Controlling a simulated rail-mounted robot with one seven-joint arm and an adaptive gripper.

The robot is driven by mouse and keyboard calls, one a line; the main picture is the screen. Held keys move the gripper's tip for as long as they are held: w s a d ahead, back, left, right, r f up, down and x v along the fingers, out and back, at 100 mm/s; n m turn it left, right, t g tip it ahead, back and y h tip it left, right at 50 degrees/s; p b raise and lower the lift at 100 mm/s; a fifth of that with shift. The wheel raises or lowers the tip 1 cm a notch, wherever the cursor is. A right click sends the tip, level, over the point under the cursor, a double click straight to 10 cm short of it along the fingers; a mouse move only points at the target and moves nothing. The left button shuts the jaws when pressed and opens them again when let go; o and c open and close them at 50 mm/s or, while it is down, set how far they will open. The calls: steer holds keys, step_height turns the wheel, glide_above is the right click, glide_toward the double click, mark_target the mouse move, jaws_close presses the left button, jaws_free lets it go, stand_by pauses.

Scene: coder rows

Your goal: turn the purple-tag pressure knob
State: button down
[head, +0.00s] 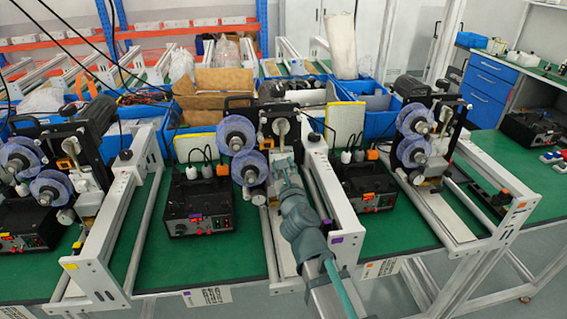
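The purple tag (336,239) is on the white end plate of the middle coder's frame. The middle coder (266,112) has two translucent blue-purple reels on its left and a silver round knob (281,127) on its upper front. Which part is the pressure knob is not clear from this view. My arm reaches up from the bottom, over the middle frame. My gripper (285,166) is at the lower front of this coder, below the silver knob and right of the lower reel. Its fingers are small and blend with the machine, so their opening and any contact cannot be told.
A black control box (197,204) stands left of the middle frame, another (368,186) to its right. Similar coders stand left (62,160) and right (430,130). Blue bins and cardboard crowd the back. Green tabletop (230,262) is clear in front of the middle box.

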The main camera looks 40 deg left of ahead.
steer(key=n+p, duration=0.2)
steer(key=n, duration=0.2)
steer(key=shift+r, duration=0.1)
steer(key=n+p, duration=0.2)
steer(key=n, duration=0.3)
steer(key=shift+n, duration=0.3)
steer(key=c, duration=1.1)
jaws_free()
steer(key=v, duration=0.7)
steer(key=shift+s+d, duration=0.15)
steer(key=shift+s, duration=0.1)
